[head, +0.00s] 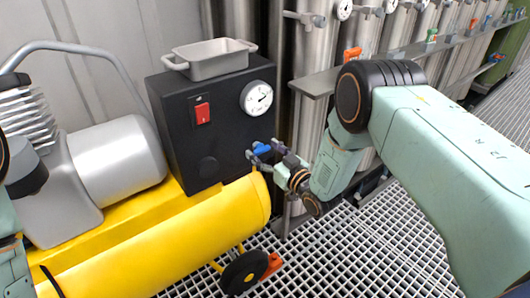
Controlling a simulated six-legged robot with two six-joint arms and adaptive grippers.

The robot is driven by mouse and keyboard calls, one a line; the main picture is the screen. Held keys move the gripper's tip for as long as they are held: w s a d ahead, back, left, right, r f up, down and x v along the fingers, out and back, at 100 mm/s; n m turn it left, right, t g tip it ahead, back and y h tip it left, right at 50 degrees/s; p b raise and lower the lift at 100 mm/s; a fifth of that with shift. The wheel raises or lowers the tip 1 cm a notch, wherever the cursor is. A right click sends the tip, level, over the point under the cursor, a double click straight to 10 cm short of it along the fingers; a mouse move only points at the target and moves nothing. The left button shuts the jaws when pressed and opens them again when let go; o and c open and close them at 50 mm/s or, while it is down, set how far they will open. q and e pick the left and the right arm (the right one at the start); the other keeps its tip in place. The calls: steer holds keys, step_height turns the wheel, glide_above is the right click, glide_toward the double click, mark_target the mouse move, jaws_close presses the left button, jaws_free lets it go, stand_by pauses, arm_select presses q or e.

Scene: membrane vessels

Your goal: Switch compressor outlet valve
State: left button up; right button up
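A small blue valve handle (262,149) shows at the lower right of the black box, just above the end of the yellow tank. My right gripper (263,153) reaches in from the right with its fingers spread, one to each side of the blue handle. Whether a finger touches the handle is too small to tell. The valve body below is hidden by the fingers. The yellow compressor tank (165,243) lies in front with the grey motor (118,160) on it. My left gripper is out of view; only part of my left arm shows at the left edge.
The black box (232,122) carries a red switch (202,113), a round gauge (257,98) and a grey tray (212,60) on top. Steel vessels (310,60) and a rail with coloured valves stand behind. White grating (360,255) covers the floor, and a black wheel (243,272) supports the tank.

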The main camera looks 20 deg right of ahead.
steer(key=c, duration=1.1)
steer(key=shift+c, duration=0.2)
steer(key=n+p, duration=0.1)
steer(key=n, duration=0.2)
steer(key=shift+n, duration=0.4)
steer(key=n+p, duration=0.1)
steer(key=n, duration=0.2)
steer(key=shift+s+a+f+n, duration=0.1)
steer(key=shift+n, duration=0.2)
steer(key=n+p, duration=0.1)
steer(key=n, duration=0.3)
steer(key=shift+a+f, duration=0.1)
steer(key=shift+f+n+p, duration=0.1)
steer(key=shift+n+p, duration=0.45)
steer(key=shift+n, duration=1.65)
